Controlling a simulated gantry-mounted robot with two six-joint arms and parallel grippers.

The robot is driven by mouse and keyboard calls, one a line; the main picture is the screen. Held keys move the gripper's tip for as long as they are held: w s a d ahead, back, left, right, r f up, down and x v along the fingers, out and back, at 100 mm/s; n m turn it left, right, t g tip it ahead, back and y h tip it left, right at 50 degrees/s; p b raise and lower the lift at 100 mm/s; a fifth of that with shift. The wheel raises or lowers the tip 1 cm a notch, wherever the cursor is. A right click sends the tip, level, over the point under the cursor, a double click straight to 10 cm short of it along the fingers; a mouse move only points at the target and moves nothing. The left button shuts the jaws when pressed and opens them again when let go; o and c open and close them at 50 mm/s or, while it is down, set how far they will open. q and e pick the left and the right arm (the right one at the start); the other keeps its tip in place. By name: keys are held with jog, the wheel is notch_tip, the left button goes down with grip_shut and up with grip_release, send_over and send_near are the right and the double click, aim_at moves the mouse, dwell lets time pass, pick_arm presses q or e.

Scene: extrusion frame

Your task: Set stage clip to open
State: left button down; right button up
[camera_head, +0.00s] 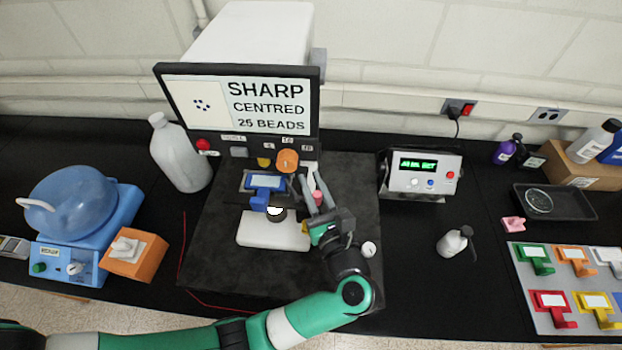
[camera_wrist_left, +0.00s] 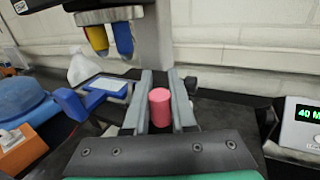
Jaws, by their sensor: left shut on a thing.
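The microscope stage (camera_head: 256,216) stands under the screen and carries a blue slide holder (camera_head: 266,183) with a white label; the holder also shows in the left wrist view (camera_wrist_left: 104,86). I cannot tell for sure which part is the stage clip or how it is set. A pink cylindrical knob (camera_wrist_left: 160,106) stands right of the holder. My left gripper (camera_head: 311,190) reaches in from the front right of the stage, with its two grey fingers on either side of the pink knob, shut on it. My right gripper is not in view.
The screen (camera_head: 268,103) reads SHARP, CENTRED, 25 BEADS. A white bottle (camera_head: 180,155) stands left of the microscope, and a display box (camera_head: 423,174) stands right.

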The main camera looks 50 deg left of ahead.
pick_arm(q)
jog(key=m+t+h, duration=0.1)
jog(key=m+t+p, duration=0.1)
jog(key=t, duration=0.1)
jog(key=d+m+t+h+p, duration=0.1)
jog(key=shift+s+r+t+h, duration=0.25)
jog(key=shift+s+t+h, duration=0.05)
jog(key=m+t+h+p, duration=0.2)
jog(key=m+h+p, duration=0.1)
jog(key=s+d+m+t+h+p, duration=0.1)
jog(key=t+h+p, duration=0.1)
jog(key=shift+m, duration=0.3)
jog(key=shift+s+d+f+m+t+h+p, duration=0.15)
jog(key=shift+m+t+h+p, duration=0.3)
jog(key=shift+m+h+p, duration=0.3)
jog(key=shift+s+d+f+m+t+h+p, duration=0.1)
jog(key=shift+m+t+h+p, duration=0.45)
jog(key=shift+h, duration=0.4)
jog(key=c, duration=0.7)
grip_release()
jog(key=shift+c, duration=0.2)
